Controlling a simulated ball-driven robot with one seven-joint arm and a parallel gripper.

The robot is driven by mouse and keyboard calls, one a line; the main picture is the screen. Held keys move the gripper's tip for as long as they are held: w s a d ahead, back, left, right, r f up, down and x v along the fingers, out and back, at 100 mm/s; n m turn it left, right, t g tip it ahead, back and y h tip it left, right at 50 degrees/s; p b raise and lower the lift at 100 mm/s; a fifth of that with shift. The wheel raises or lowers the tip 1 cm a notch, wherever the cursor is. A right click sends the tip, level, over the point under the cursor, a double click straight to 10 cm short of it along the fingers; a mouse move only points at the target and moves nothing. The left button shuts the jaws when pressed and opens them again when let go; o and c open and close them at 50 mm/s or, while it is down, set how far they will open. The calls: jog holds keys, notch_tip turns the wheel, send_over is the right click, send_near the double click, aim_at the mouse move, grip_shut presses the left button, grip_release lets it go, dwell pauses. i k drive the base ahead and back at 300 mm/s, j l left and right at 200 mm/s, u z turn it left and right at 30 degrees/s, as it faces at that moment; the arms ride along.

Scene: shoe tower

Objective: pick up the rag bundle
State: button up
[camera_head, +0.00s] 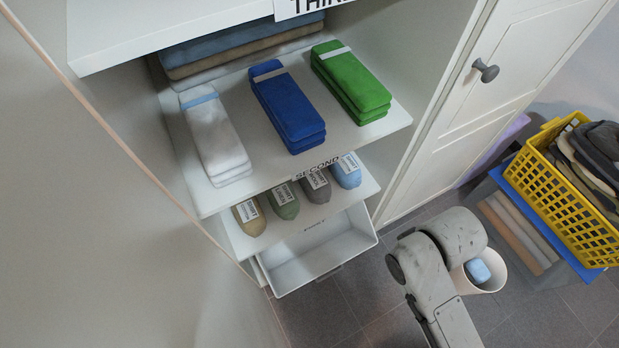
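Several cloth bundles could be the rag bundle; I cannot tell which one is meant. Three folded, banded stacks lie on the shelf marked SECOND: a white bundle (215,138), a blue bundle (287,108) and a green bundle (350,82). My grey arm is at the lower right, apart from the shelves. My gripper does not show.
An open white drawer (322,268) juts out below the rolls. A white bin (493,282) with a light blue item in it is beside my arm. A yellow basket (568,200) of dark cloths is at the right. A closed cabinet door (500,90) adjoins the shelves.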

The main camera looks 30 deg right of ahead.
aim_at(476, 271)
jog(key=k, duration=1.9)
